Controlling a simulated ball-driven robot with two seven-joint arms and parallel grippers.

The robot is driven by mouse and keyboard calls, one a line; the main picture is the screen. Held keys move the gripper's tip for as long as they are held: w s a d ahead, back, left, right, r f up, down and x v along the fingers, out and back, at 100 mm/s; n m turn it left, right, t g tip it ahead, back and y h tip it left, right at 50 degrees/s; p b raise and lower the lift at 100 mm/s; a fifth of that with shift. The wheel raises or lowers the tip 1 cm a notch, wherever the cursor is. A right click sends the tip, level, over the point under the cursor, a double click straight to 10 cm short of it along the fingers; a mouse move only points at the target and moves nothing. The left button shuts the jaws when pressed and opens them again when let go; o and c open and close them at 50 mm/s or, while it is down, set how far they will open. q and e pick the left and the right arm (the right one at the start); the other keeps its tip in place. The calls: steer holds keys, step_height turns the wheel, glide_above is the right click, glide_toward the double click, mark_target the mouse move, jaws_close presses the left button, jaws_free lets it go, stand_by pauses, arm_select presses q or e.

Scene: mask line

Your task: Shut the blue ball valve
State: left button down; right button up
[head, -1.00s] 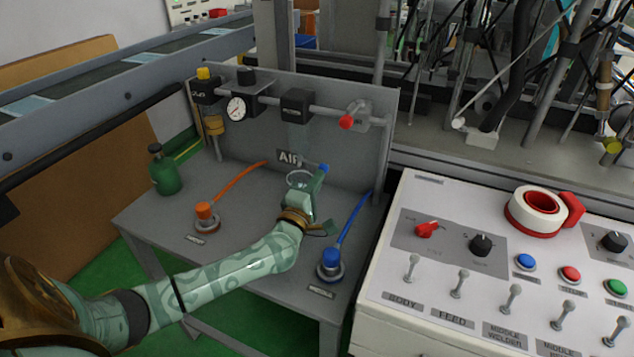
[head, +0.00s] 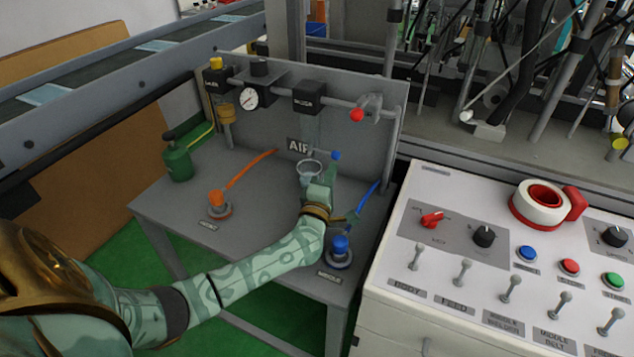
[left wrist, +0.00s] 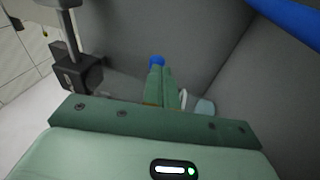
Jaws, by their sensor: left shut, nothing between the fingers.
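The blue knob (head: 336,155), which I take for the handle end of the blue ball valve, shows low in front of the grey back panel, just right of the AIR label. The valve body is mostly hidden. My left gripper (head: 331,172) is shut and empty, its tips just below the knob in the head view. In the left wrist view, the blue knob (left wrist: 156,61) shows at the tips of my shut left fingers (left wrist: 160,73). I cannot tell whether they touch it. My right gripper is not in view.
A blue-topped fitting (head: 340,246) with a blue hose stands right of my wrist, an orange-topped one (head: 217,200) to the left. A red-knobbed valve (head: 357,115) sits on the upper pipe. A white control panel (head: 460,290) borders the bench at right.

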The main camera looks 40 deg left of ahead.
arm_select(q)
steer(key=p+v, duration=0.3)
steer(key=v, duration=1.1)
steer(key=shift+s+d+r, duration=0.1)
steer(key=shift+s+d, duration=0.05)
steer(key=shift+s, duration=0.2)
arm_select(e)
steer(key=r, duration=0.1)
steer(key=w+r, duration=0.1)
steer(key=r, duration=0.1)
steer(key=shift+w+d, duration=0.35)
